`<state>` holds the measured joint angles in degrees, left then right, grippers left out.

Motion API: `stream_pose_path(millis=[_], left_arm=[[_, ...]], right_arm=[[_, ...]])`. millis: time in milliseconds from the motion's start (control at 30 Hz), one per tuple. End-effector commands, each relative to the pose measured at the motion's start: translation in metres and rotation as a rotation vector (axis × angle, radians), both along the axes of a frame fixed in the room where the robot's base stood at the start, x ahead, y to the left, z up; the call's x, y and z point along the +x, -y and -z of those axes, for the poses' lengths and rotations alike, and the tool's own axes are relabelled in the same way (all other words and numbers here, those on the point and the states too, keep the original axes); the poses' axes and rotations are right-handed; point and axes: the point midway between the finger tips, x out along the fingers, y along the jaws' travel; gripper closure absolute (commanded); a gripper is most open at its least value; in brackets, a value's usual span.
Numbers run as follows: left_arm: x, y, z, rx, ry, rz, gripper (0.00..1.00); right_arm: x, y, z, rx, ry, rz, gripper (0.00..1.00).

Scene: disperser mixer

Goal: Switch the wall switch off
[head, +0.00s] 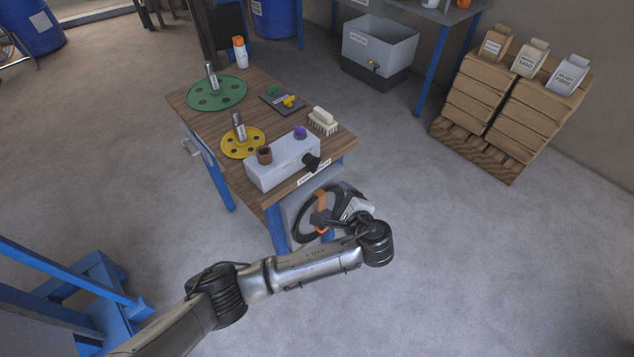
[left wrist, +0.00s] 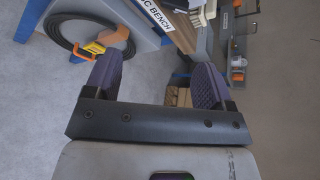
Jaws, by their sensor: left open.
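No wall switch can be made out in either view. My left gripper (head: 348,190) is in front of the bench's near end, beside a coiled black hose, and is partly hidden by my own wrist. In the left wrist view its two purple-grey fingers (left wrist: 157,75) stand wide apart with nothing between them. My right gripper is not in view.
The wooden bench (head: 195,119) carries a green disc (head: 203,97), a yellow disc (head: 243,152), a brush (head: 323,120) and a white box (head: 283,165). The black hose (head: 303,222) hangs at its end. Sacks (head: 530,60) stand right. Floor between is clear.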

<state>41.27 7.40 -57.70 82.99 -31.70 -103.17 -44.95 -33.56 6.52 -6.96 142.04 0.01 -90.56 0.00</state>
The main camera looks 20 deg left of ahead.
Motion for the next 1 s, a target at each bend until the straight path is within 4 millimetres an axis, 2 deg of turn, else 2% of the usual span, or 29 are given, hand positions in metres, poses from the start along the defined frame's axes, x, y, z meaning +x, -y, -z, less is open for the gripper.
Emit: stream_pose_path(millis=[33, 367, 700, 1000], left_arm=[[0.007, -0.001, 0.004, 0.037, 0.013, 0.000, 0.23], [0.030, -0.016, 0.003, 0.123, 0.031, -0.006, 0.23], [0.072, -0.060, 0.020, 0.121, 0.031, -0.007, 0.23], [0.101, -0.088, 0.031, 0.118, 0.031, -0.006, 0.23]], right_arm=[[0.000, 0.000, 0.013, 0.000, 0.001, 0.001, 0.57], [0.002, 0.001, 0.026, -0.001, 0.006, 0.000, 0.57], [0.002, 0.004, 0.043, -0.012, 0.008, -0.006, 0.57], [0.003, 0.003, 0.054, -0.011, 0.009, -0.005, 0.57]])
